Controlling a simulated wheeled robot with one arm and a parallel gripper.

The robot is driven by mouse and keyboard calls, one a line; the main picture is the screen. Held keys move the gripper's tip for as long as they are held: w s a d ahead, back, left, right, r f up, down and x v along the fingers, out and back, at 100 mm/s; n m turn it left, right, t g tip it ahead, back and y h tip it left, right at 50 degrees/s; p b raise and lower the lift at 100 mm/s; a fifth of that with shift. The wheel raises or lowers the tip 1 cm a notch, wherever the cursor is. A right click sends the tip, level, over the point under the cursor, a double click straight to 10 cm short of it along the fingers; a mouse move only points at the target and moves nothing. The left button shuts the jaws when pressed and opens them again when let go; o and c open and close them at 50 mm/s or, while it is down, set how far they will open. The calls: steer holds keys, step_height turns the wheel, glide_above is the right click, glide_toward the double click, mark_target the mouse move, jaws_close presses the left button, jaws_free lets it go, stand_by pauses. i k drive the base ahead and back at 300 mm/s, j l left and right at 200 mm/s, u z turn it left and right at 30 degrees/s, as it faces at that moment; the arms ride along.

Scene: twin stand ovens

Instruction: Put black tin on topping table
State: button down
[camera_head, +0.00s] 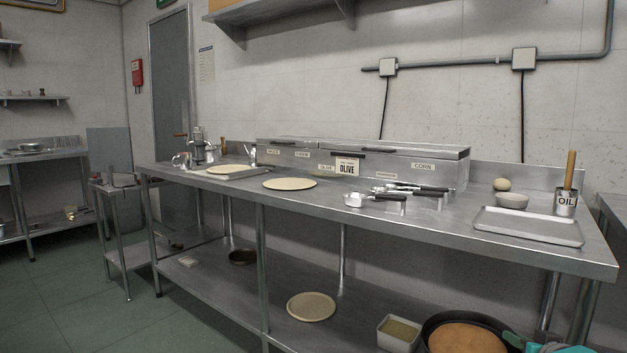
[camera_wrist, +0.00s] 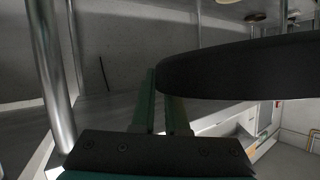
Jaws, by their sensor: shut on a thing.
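The black tin (camera_head: 432,330) is at the bottom right of the head view, cut off by the lower edge, with a round tan base inside. My gripper (camera_head: 514,339) is shut on its right rim. In the wrist view my gripper's green fingers (camera_wrist: 160,95) meet the edge of the tin, whose dark wall (camera_wrist: 245,70) fills the right side. The tin appears roughly level, in front of the lower shelf and lower in the picture than the tabletop. The long steel topping table (camera_head: 400,225) crosses the head view, with labelled topping bins (camera_head: 420,165) along its back.
Bare steel shows along the front middle. A square container (camera_head: 398,334) and another disc (camera_head: 311,306) sit on the lower shelf.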

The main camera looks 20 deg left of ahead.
mark_target(334, 195)
steer(key=j, duration=1.6)
steer(key=k+j, duration=0.15)
steer(key=j, duration=1.45)
steer(key=k+u, duration=0.05)
